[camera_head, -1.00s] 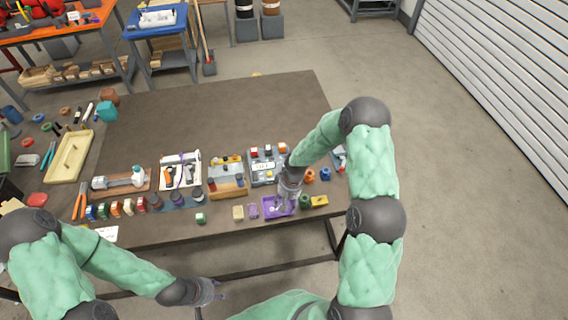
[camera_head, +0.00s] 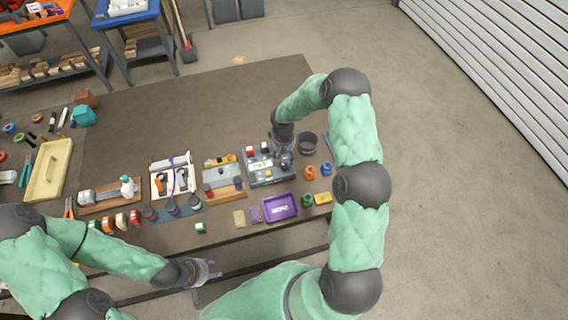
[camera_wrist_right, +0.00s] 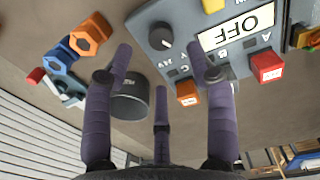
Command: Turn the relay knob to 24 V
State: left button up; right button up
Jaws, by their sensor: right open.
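The grey relay panel (camera_head: 258,180) stands on the table. In the right wrist view the panel (camera_wrist_right: 190,60) appears upside down. Its display (camera_wrist_right: 236,30) reads OFF. A round black knob (camera_wrist_right: 162,36) with a pale pointer mark sits beside the display; the small markings around it are hard to read. My right gripper (camera_head: 285,158) is over the panel's right side. In the wrist view its purple fingers (camera_wrist_right: 160,76) are spread and empty, with the knob beyond them, apart from it. My left gripper (camera_head: 207,274) is empty in front of the table, its fingers apart.
On the panel are a red button (camera_wrist_right: 266,66), an orange button (camera_wrist_right: 188,92) and a yellow button (camera_wrist_right: 213,4). A dark cup (camera_head: 307,143) stands right of my right gripper. Orange (camera_head: 310,173) and blue (camera_head: 326,169) nuts and a purple tray (camera_head: 281,208) lie nearby. The table's back is clear.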

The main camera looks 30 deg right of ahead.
aim_at(284, 165)
notch_tip(284, 165, down, 7)
jog(key=shift+d, duration=0.1)
jog(key=shift+c, duration=0.2)
grip_shut()
